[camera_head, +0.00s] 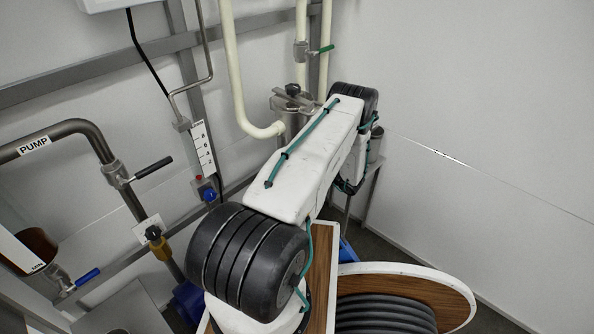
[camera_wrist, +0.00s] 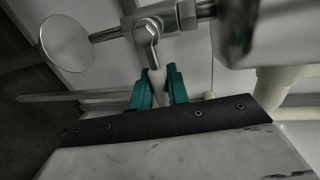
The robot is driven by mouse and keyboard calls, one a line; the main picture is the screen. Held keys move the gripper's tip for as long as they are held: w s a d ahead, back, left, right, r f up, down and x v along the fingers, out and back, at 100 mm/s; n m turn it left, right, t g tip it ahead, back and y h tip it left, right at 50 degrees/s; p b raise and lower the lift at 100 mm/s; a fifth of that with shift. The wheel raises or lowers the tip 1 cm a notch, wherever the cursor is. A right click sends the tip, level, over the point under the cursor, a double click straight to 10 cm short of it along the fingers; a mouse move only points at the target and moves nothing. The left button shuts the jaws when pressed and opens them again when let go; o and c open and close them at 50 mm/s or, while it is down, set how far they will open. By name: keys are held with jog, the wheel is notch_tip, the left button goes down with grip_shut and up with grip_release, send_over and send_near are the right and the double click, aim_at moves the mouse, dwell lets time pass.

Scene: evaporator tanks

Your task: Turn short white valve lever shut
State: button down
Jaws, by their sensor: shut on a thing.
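In the wrist view, a metal valve (camera_wrist: 154,24) sits on a horizontal metal pipe at the top middle. Its short neck points down toward my gripper. A short pale lever (camera_wrist: 158,85) lies between the two green fingers of my gripper (camera_wrist: 159,74), which are shut on it. Most of the lever is hidden by the fingers. In the head view, my own arm covers my gripper and this valve.
In the wrist view, a round metal disc (camera_wrist: 67,43) ends the pipe at left, and a metal tank (camera_wrist: 236,30) is close at right. In the head view, cream pipes (camera_head: 237,75), a green-lever valve (camera_head: 325,49), a black-lever valve (camera_head: 153,168) and a hose reel (camera_head: 455,291) surround my arm.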

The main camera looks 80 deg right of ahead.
jog(key=shift+r, duration=0.15)
dwell(0.3)
jog(key=c, duration=1.4)
grip_release()
jog(key=shift+s, duration=0.1)
jog(key=v, duration=0.7)
jog(key=shift+s+a, duration=0.25)
